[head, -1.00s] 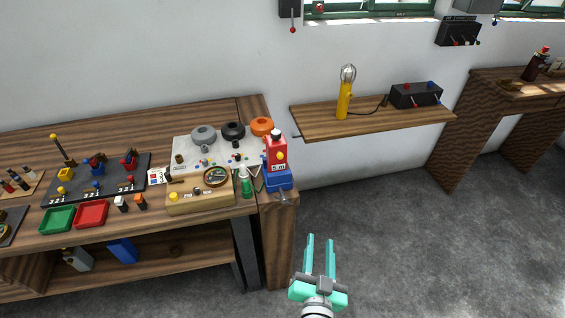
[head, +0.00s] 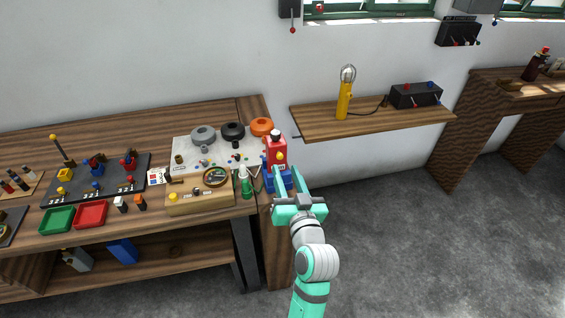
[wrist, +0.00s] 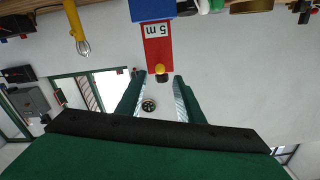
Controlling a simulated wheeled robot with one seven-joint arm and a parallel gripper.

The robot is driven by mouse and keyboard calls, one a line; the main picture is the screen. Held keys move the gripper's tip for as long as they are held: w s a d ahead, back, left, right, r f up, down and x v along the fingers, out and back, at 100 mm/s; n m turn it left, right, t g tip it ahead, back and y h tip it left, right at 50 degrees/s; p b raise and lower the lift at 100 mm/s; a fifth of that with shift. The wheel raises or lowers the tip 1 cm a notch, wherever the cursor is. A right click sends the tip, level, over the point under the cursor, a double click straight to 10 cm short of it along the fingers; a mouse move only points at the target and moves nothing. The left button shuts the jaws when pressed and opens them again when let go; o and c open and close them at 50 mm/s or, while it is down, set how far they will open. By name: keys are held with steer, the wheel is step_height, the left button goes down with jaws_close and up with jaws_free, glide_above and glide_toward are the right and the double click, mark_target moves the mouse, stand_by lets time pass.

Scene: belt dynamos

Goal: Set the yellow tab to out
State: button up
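The yellow tab (head: 281,156) is a small round piece on the front of a red block (head: 273,145) in the head view. My gripper (head: 286,171) is open and empty, close in front of the block. In the wrist view the tab appears between the fingertips of my gripper (wrist: 159,78); I cannot tell whether they touch it.
A green bottle (head: 246,187) and a wooden box (head: 200,203) with a dial stand just left of the block. A white board (head: 185,145) with knobs lies behind. A wall shelf (head: 370,123) with a yellow lamp (head: 343,100) is to the right. The floor below it is clear.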

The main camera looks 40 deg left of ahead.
mark_target(280, 158)
steer(key=shift+x, duration=2.55)
jaws_close()
steer(key=shift+s, duration=0.1)
